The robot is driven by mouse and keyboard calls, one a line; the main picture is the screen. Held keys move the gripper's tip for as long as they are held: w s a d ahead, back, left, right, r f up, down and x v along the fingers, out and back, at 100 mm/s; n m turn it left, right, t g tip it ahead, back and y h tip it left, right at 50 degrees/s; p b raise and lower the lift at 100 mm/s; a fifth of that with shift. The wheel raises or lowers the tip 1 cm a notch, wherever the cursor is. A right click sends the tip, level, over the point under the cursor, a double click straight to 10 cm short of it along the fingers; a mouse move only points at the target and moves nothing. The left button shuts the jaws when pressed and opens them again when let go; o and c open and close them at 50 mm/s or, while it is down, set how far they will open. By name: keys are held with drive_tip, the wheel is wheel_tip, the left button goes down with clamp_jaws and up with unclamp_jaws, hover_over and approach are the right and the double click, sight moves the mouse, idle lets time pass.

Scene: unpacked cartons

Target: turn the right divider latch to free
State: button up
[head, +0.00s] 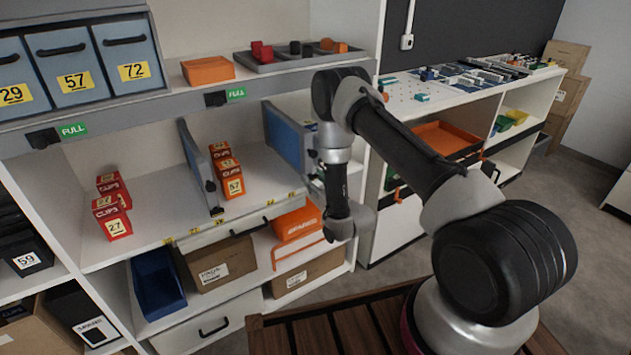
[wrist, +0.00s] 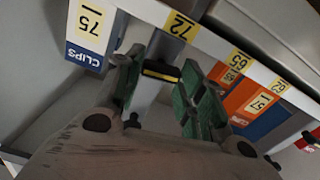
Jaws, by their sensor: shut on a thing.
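The right divider (head: 287,138) is a blue upright panel on the middle shelf. Its front end is hidden behind my arm in the head view. In the wrist view the divider latch (wrist: 160,71), a small black piece with a yellow band, sits at the shelf's front edge. My gripper (wrist: 161,78) has its two green-padded fingers on either side of the latch and is shut on it. In the head view the fingers are hidden behind my wrist. The left divider (head: 198,163) stands apart to the left, with its own dark latch (head: 217,211) at the front edge.
Red clip boxes (head: 112,215) and orange boxes (head: 232,180) stand on the middle shelf. Below are a blue bin (head: 157,283) and cartons (head: 208,263).

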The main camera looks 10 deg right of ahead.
drive_tip(key=n, duration=0.8)
drive_tip(key=shift+a+f, duration=0.1)
drive_tip(key=n, duration=0.4)
drive_tip(key=shift+f+n, duration=0.1)
drive_tip(key=shift+n, duration=0.2)
drive_tip(key=shift+s+n, duration=0.1)
drive_tip(key=shift+n, duration=1.5)
drive_tip(key=shift+f+n, duration=0.1)
drive_tip(key=shift+n, duration=0.2)
drive_tip(key=o, duration=1)
